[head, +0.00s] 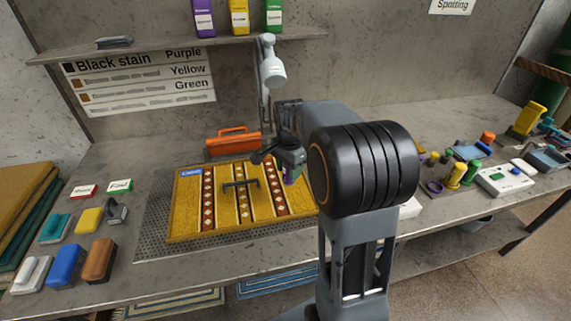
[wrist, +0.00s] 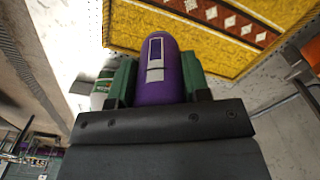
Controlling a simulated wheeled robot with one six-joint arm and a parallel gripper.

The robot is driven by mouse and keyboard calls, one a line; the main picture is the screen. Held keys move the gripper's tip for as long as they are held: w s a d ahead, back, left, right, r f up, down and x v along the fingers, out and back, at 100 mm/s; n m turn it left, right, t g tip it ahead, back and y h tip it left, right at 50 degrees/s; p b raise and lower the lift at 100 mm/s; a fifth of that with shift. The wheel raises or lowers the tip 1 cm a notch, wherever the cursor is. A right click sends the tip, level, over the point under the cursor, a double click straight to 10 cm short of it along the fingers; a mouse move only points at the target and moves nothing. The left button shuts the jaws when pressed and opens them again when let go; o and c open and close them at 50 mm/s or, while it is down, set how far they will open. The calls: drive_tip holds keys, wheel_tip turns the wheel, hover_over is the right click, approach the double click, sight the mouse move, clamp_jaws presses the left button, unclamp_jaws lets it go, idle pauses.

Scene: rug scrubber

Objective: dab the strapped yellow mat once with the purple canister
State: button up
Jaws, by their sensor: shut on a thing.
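The yellow mat (head: 188,215) lies on a grey perforated board on the bench. It has patterned bands with diamonds, a blue label at its far left corner and a dark handle-like bracket (head: 240,184) on it. It also shows at the top right of the wrist view (wrist: 205,42). My gripper (head: 290,165) is over the mat's right part in the head view. It is shut on the purple canister (wrist: 158,85), which sits between its two dark green fingers with a pale label showing. In the head view only a little of the canister (head: 291,177) shows; I cannot tell whether it touches the mat.
An orange toolbox (head: 233,141) stands behind the mat. Brushes and sponges, including a blue block (head: 67,264), lie at left. Yellow pieces (head: 455,175) and a white device (head: 504,180) stand at right. A shelf (head: 180,48) and sign (head: 145,80) are behind.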

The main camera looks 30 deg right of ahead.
sight(289, 185)
drive_tip(key=shift+f+b, duration=2.3)
drive_tip(key=shift+f, duration=0.5)
drive_tip(key=shift+f+b, duration=0.3)
drive_tip(key=shift+f, duration=0.4)
drive_tip(key=shift+r, duration=0.1)
drive_tip(key=shift+d+r+p, duration=0.1)
drive_tip(key=shift+r+p, duration=2.9)
drive_tip(key=shift+r, duration=0.5)
